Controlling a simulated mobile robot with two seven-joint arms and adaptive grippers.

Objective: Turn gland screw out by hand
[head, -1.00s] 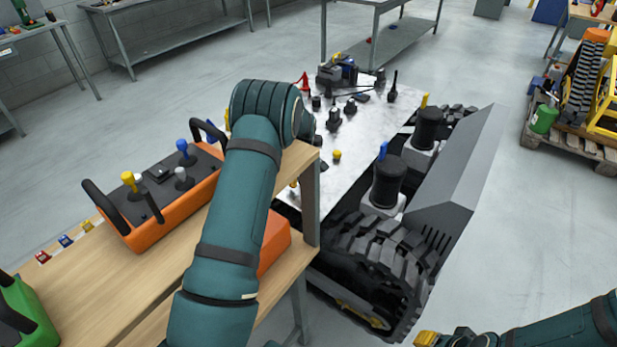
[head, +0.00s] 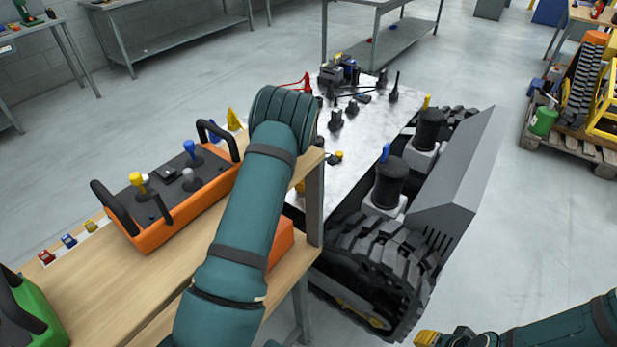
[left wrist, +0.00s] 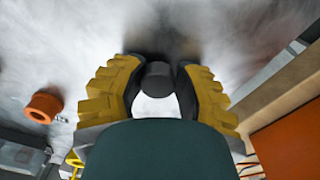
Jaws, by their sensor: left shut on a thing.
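In the left wrist view the yellow-padded fingers of my left gripper (left wrist: 160,92) are closed on both sides of a dark, round-ended part (left wrist: 157,72), which looks to be the gland screw. It stands over a pale, blurred metal surface. In the head view my left forearm and wrist cover this gripper and its grasp. The wrist is over the near left edge of the carrier's pale metal top (head: 377,125). My right gripper (head: 442,338) shows only partly at the bottom right edge, away from the carrier; its jaw opening is unclear.
An orange control box (head: 163,233) with levers stands on the wooden bench (head: 120,290), left of my arm. Dark fittings (head: 336,119) stand on the carrier top. An orange ring (left wrist: 43,106) lies left of my left fingers.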

